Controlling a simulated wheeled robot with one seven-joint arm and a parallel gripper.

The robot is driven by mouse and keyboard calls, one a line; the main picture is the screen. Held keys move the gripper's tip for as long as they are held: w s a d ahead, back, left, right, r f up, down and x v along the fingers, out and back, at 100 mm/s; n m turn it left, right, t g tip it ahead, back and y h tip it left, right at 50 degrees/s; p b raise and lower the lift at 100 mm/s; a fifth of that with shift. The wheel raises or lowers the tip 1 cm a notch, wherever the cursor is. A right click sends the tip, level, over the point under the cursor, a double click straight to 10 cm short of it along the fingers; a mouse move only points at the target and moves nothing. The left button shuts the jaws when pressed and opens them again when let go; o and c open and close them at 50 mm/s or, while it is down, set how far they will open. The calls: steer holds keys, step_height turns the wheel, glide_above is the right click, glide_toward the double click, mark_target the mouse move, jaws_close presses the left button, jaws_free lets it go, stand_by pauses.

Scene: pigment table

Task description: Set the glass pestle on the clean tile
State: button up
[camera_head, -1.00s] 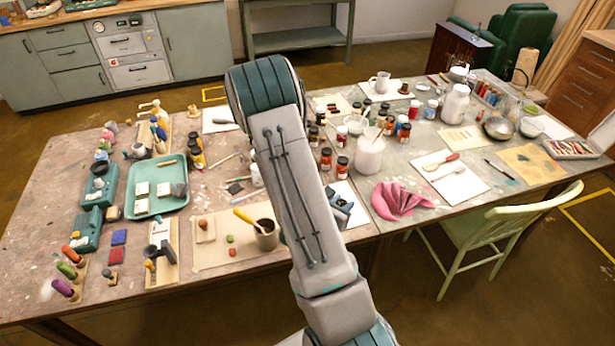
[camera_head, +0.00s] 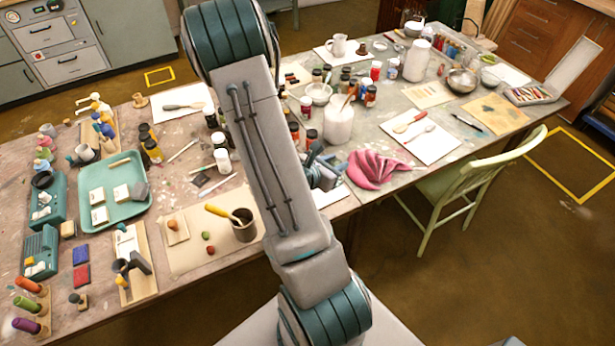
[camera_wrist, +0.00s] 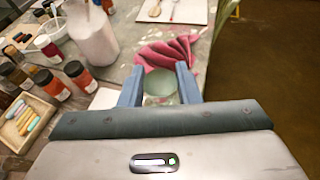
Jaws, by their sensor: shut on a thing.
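My gripper (camera_wrist: 160,88) is shut on a pale green, rounded glass thing (camera_wrist: 160,84), which looks like the glass pestle. Only its top shows between the blue fingers. In the head view my gripper (camera_head: 322,170) is partly behind my arm, near the table's front edge, left of the pink cloth. A plain white flat piece (camera_head: 332,196) lies close by it, mostly hidden by my arm; it also shows left of the fingers in the wrist view (camera_wrist: 105,98). I cannot tell for certain whether it is the clean tile.
The pink cloth (camera_head: 374,169) lies just beyond the fingers. A white jar (camera_head: 338,126) and several pigment jars (camera_head: 295,134) stand behind. A white board with spoons (camera_head: 425,142) lies right of them. A green chair (camera_head: 465,185) stands at the front edge. A green tray (camera_head: 128,207) is left.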

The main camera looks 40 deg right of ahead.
steer(key=shift+w+a+f+b, duration=0.1)
steer(key=shift+w+f+b, duration=0.35)
steer(key=shift+b, duration=0.65)
steer(key=w+f+b, duration=0.1)
steer(key=w+b, duration=0.1)
steer(key=b, duration=0.1)
steer(key=shift+f, duration=0.25)
steer(key=shift+w+a+f+b, duration=0.15)
steer(key=shift+w+f+b, duration=0.35)
steer(key=shift+w+f, duration=1.3)
steer(key=shift+w+a+f+b, duration=0.15)
steer(key=shift+w+f+b, duration=0.35)
steer(key=shift+w+f, duration=1.3)
steer(key=shift+s+f, duration=0.15)
steer(key=shift+s, duration=0.05)
steer(key=shift+f, duration=0.15)
steer(key=o, duration=1.1)
